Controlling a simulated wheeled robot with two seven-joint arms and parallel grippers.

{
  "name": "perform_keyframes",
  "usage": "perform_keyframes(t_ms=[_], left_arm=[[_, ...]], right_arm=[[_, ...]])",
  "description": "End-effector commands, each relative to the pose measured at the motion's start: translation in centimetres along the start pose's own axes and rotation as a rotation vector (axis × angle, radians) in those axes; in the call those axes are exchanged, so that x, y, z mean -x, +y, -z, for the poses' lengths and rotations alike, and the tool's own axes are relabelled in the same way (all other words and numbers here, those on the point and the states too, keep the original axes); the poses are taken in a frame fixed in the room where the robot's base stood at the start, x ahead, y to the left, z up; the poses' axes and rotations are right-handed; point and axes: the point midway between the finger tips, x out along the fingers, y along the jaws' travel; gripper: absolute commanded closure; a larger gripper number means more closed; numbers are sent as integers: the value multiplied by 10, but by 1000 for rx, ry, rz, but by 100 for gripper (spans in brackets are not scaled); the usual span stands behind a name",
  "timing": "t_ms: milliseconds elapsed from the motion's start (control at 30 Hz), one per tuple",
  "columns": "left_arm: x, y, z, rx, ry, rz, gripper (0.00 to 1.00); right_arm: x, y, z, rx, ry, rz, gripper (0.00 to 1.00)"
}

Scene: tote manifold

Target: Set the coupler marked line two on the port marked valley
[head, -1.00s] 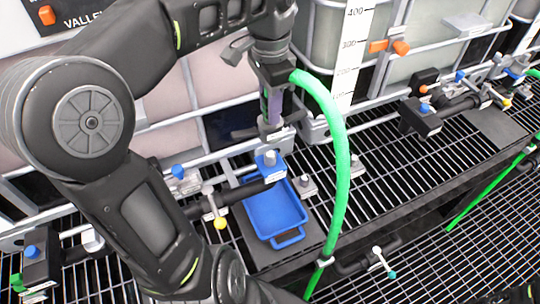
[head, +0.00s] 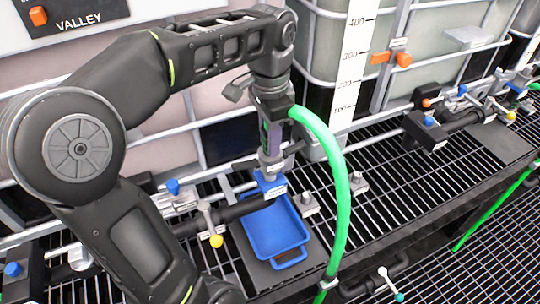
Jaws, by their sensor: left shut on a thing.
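My left gripper (head: 271,108) is shut on a coupler (head: 271,140), upright, with a green hose (head: 336,160) curving from its top down to the right. The coupler's lower end is right over a blue-topped port (head: 270,184) on a black pipe. It looks to touch or nearly touch the port; I cannot tell whether it is seated. The marks on the coupler and port are too small to read. A sign (head: 88,20) reading VALLEY is on the tank panel at the upper left. My right gripper is out of view.
A blue tray (head: 276,248) lies below the port. A yellow-knobbed valve lever (head: 212,228) is left of it. Small grey fittings (head: 309,203) stand to the right. Another black pipe fitting (head: 428,130) is farther right. Tank cage bars stand close behind.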

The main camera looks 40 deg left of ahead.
Motion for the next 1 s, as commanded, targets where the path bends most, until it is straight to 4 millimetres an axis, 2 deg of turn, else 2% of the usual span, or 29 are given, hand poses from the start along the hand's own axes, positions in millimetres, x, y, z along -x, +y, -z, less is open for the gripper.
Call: perform_keyframes(t_ms=[267, 600, 967, 1000], left_arm=[[-1, 0, 0, 0, 0, 0, 100], [-36, 0, 0, 1, -1, -1, 100], [-41, 0, 0, 0, 1, 0, 100], [-40, 0, 0, 0, 0, 0, 72]], right_arm=[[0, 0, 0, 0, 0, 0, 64], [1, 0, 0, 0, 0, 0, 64], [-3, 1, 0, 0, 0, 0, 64], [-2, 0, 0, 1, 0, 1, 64]])
